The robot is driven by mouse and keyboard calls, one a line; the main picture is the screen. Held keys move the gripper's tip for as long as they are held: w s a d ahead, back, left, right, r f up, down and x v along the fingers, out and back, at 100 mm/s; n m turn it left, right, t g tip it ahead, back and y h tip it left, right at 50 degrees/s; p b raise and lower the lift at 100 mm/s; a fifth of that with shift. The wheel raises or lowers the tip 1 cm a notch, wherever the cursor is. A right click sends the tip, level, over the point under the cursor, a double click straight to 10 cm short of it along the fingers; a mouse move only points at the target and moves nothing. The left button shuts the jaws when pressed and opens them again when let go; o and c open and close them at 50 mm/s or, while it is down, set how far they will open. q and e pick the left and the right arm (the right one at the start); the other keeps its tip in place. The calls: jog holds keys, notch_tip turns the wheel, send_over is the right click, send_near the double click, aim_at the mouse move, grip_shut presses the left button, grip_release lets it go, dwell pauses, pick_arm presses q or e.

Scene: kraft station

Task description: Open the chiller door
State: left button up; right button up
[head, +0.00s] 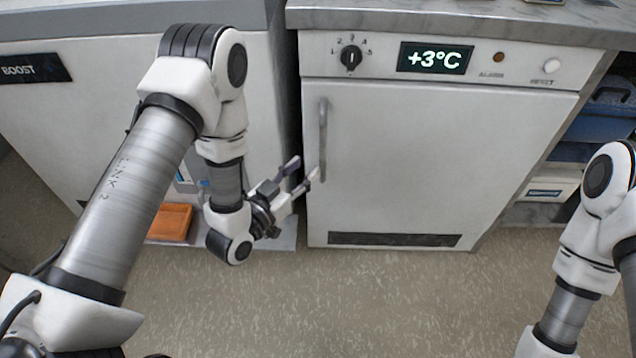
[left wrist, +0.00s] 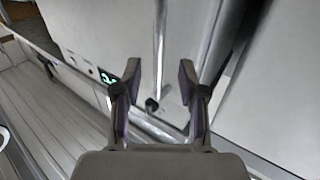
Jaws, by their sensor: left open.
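The chiller door (head: 430,160) is a white panel and looks closed. Its vertical grey handle (head: 323,138) runs along the door's left edge. My left gripper (head: 303,171) is open beside the lower part of the handle, with its fingers pointing toward the door. In the left wrist view, the handle (left wrist: 159,50) shows between and beyond the two fingers of the open gripper (left wrist: 157,78). I cannot tell whether either finger touches it. My right arm shows at the right edge of the head view, but its gripper is out of frame.
Above the door are a dial (head: 350,57) and a +3°C display (head: 435,58). A white cabinet (head: 60,110) stands left of the chiller. An orange item (head: 170,222) lies low by it. Blue bins (head: 603,110) sit at right. The floor (head: 400,300) before the door is clear.

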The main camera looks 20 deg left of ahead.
aim_at(321, 153)
pick_arm(q)
jog(key=b+x, duration=0.1)
jog(key=x, duration=0.6)
jog(key=shift+w+d, duration=0.1)
jog(key=shift+w, duration=0.25)
grip_shut()
